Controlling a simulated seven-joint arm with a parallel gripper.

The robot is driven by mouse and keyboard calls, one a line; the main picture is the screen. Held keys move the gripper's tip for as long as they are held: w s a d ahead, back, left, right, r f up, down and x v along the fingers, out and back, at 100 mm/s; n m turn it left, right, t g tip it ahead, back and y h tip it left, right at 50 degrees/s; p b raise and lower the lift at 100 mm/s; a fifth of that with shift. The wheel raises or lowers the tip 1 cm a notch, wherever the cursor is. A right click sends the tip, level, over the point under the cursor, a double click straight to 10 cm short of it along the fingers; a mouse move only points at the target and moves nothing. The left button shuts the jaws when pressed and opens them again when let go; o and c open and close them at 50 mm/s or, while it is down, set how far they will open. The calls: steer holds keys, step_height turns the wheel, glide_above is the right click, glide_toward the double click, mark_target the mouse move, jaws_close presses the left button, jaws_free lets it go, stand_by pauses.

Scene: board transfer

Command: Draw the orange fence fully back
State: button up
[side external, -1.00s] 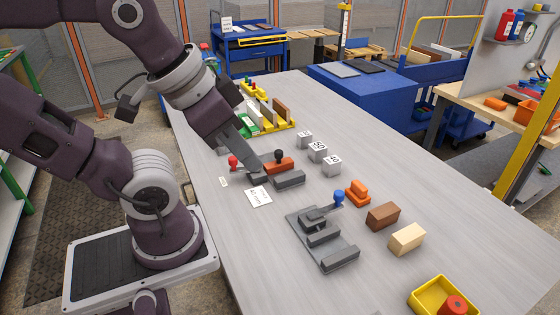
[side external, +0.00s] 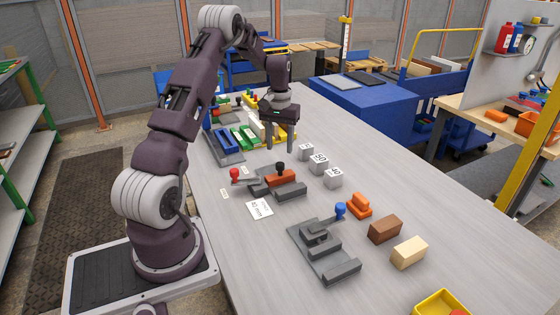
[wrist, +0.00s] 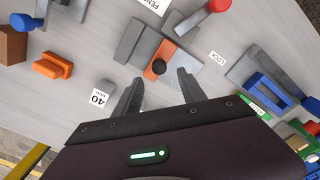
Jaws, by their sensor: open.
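The orange fence (side external: 280,178) is a small block with a black knob (side external: 280,167) on top. It sits on a grey fixture (side external: 292,194) in the middle of the table. In the wrist view the fence (wrist: 173,60) is a narrow orange strip, with its black knob (wrist: 159,67) between my fingers in the picture. A lever with a red knob (side external: 234,174) extends from the fixture's left side. My gripper (side external: 279,147) points down with its fingers apart and empty. It is above and beyond the fence, not touching it.
Blue, green and yellow racks (side external: 228,143) stand behind. A printed card (side external: 259,208) lies in front.

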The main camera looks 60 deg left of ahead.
mark_target(280, 164)
step_height(280, 164, down, 6)
steer(key=shift+f, duration=0.2)
steer(key=shift+d, duration=0.1)
jaws_close()
stand_by(1.3)
